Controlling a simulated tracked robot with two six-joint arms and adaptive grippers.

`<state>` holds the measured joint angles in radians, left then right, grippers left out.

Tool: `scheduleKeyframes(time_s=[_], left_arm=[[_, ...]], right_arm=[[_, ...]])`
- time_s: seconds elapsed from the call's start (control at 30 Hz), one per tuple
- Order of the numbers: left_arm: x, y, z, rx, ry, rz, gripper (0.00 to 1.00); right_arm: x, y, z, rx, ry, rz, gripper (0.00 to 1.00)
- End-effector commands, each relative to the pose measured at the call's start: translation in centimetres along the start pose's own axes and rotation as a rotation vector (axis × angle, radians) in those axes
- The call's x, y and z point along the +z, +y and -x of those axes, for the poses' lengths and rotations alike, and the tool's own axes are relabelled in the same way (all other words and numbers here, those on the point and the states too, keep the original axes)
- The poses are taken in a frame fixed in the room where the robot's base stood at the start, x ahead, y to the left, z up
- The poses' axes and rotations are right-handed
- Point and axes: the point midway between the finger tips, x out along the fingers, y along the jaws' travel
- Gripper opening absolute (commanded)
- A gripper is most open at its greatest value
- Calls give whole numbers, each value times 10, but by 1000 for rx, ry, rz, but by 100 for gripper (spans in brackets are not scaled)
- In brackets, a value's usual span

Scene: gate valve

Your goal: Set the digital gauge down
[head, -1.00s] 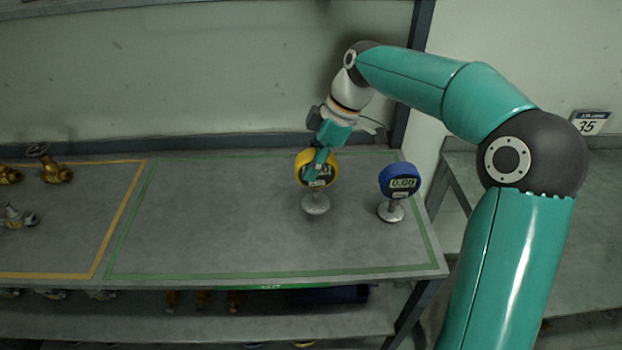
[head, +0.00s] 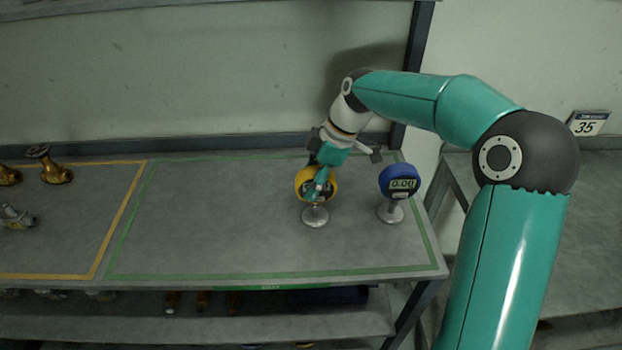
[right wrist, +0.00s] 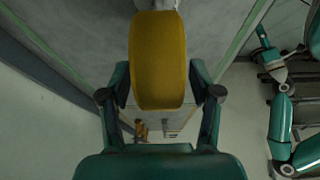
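The yellow digital gauge (head: 301,181) stands upright on a stem with a round metal foot (head: 314,217), inside the green outline on the bench. My right gripper (head: 318,187) is shut on it from above, covering part of its display. In the right wrist view, the yellow body (right wrist: 158,60) sits between the two fingers. The foot is at or very near the bench top; I cannot tell whether it touches. A blue digital gauge (head: 399,180) reading 0.00 stands to the right. My left gripper (right wrist: 268,50) is small in the right wrist view, its opening unclear.
The bench top (head: 200,220) is clear left of the yellow gauge within the green outline. Brass valves (head: 52,172) and a grey fitting (head: 17,217) lie in the yellow outline at left. A wall stands behind, and a lower shelf (head: 200,325) holds parts.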

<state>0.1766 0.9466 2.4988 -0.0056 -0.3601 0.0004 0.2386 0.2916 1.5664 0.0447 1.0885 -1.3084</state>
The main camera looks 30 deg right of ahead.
Motion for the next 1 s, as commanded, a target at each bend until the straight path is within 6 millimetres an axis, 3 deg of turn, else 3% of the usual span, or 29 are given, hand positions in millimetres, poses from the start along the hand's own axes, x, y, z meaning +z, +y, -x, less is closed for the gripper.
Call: scheduleKeyframes(time_s=[0.37, 0.8, 1.0], left_arm=[[0, 0, 0, 0, 0, 0, 51], [0, 0, -1, 0, 0, 0, 51], [0, 0, 1, 0, 0, 0, 51]], right_arm=[[-1, 1, 9, 2, 0, 1, 63], [-1, 1, 90, 4, 1, 1, 63], [-1, 1, 115, 1, 0, 1, 63]])
